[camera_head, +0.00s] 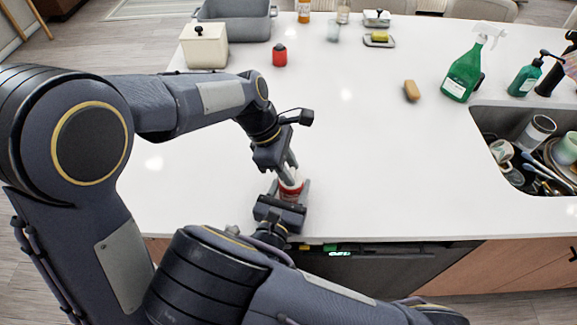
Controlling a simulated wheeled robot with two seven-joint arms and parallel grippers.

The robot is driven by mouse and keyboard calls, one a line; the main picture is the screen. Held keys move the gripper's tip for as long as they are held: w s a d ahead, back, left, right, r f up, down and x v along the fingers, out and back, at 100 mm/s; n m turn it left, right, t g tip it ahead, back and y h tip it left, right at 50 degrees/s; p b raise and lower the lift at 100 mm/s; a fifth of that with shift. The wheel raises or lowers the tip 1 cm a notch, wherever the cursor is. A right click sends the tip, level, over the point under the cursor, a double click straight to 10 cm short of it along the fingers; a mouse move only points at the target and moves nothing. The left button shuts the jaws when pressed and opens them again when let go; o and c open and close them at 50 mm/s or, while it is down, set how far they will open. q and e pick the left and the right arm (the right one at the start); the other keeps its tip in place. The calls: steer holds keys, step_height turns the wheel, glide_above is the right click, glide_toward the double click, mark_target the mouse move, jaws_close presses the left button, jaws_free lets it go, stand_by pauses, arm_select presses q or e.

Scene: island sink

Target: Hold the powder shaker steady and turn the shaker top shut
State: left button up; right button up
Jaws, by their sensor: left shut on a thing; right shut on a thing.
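The powder shaker (290,190), red and white, stands near the front edge of the white island top. It is mostly hidden between my two grippers. My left gripper (289,174) reaches in from the left and above and is shut on the shaker's upper part, the shaker top. My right gripper (292,198) comes from below at the front edge and is shut on the shaker's body. The fingers cover much of the shaker, so I cannot tell how far the top is turned.
A sink (497,125) full of dishes is at the right. The counter (390,170) right of the shaker is clear.

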arm_select(q)
steer(key=m, duration=0.2)
steer(key=m+g, duration=0.1)
steer(key=m, duration=0.1)
steer(key=shift+w+g, duration=0.15)
steer(key=shift+g, duration=0.15)
steer(key=m+y, duration=0.1)
steer(key=m, duration=0.1)
steer(key=m+g, duration=0.1)
steer(key=m, duration=0.1)
steer(key=shift+w+d+m+y, duration=0.1)
steer(key=shift+d+m+y, duration=0.05)
steer(key=shift+m+y, duration=0.25)
steer(key=m, duration=0.2)
steer(key=m+y, duration=0.1)
steer(key=m, duration=0.1)
steer(key=shift+d+g+y, duration=0.1)
steer(key=shift+g+y, duration=0.2)
steer(key=shift+g, duration=0.1)
steer(key=shift+d+m+y, duration=0.1)
steer(key=shift+m+y, duration=0.6)
steer(key=shift+m, duration=1.3)
steer(key=o, duration=1)
steer(key=v, duration=1.2)
steer(key=shift+w, duration=0.15)
